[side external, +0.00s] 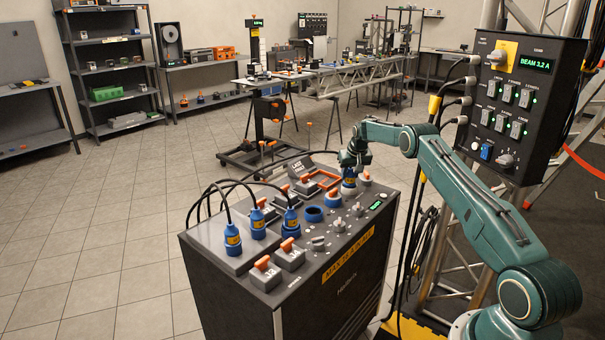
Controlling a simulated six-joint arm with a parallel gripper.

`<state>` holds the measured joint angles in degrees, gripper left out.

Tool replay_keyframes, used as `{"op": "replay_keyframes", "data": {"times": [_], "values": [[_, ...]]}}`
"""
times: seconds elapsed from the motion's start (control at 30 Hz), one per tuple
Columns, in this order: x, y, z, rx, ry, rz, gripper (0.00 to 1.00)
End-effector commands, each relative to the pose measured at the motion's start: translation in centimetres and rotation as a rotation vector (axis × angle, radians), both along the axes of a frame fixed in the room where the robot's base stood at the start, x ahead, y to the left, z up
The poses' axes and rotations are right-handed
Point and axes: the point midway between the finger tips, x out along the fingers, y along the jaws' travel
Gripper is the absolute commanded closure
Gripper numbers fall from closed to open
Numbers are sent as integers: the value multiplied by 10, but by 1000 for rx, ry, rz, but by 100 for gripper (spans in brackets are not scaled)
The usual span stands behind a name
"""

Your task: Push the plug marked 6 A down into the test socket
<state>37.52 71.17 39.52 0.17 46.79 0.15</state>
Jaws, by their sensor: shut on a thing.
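My gripper (350,165) is at the far right part of the grey cabinet's top (300,262). It is shut on a blue plug (348,183) with a yellow-orange band, held upright and low over the panel. The plug's marking is too small to read. A pale ring shows just under the plug; I cannot tell whether the plug is above it or partly inside it. I cannot read which socket is labelled test.
Three blue plugs with black cables stand on the panel's left (232,240), (257,224), (290,218). Orange-handled switches (266,274) and grey knobs (338,225) surround the sockets. A black control box (520,95) reads BEAM 3.2 A. Open floor lies to the left.

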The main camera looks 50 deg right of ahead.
Motion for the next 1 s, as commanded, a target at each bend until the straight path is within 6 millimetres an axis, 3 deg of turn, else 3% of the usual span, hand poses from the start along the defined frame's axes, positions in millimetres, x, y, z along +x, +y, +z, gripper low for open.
{"op": "replay_keyframes", "data": {"times": [0.27, 0.3, 0.4, 0.6, 0.73, 1.0], "values": [[0, 0, 0, -1, -1, 0, 92], [0, 0, 0, -1, -1, 0, 58], [0, 0, 0, -1, -1, 0, 40], [0, 0, 0, 0, 0, 0, 40], [0, 0, -1, 1, 1, 0, 15], [0, 0, 0, 1, 1, 0, 15]]}}
